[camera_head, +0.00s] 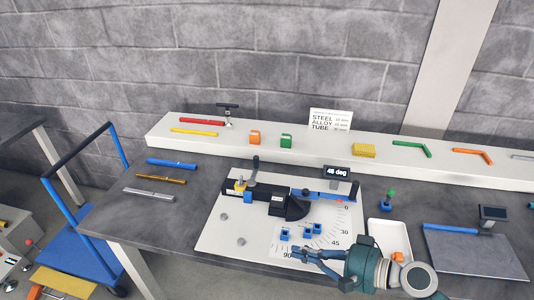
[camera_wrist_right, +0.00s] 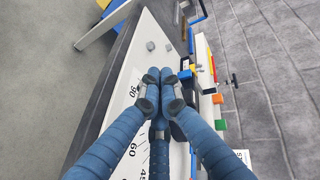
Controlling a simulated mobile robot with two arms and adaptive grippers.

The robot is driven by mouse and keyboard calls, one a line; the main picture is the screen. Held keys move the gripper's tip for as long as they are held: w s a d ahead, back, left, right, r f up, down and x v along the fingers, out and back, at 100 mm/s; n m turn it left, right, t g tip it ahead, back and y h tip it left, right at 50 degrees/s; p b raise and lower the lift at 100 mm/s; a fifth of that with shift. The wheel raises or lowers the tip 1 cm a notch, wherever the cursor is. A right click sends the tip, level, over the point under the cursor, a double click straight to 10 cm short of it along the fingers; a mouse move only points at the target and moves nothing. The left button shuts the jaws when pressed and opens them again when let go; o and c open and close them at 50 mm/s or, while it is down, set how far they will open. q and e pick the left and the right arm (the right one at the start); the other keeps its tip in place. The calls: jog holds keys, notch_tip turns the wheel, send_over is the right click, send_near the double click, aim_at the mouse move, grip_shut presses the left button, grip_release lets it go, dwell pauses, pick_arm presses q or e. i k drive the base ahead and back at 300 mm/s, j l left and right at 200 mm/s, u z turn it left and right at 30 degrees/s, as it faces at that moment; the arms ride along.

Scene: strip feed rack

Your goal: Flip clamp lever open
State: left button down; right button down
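A bending fixture (camera_head: 285,205) with a black body sits on a white plate (camera_head: 222,222) marked with an angle scale. At its left end a grey upright lever with a black knob (camera_head: 255,163) stands next to a yellow block (camera_head: 240,186); I cannot tell for sure which part is the clamp lever. A blue arm (camera_head: 318,195) extends to the fixture's right. My right gripper (camera_head: 298,251) is over the plate's front part, apart from the levers. In the right wrist view its blue fingertips (camera_wrist_right: 160,75) are together with nothing visible between them. My left gripper is out of view.
Small blue blocks (camera_head: 284,234) are on the plate close to my right gripper. A white tray (camera_head: 388,232) with an orange piece is to the right. A display (camera_head: 337,173) stands behind the fixture. Coloured tubes lie on the back shelf (camera_head: 210,147) and on the table's left.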

aim_at(251, 182)
jog(key=i, duration=1.05)
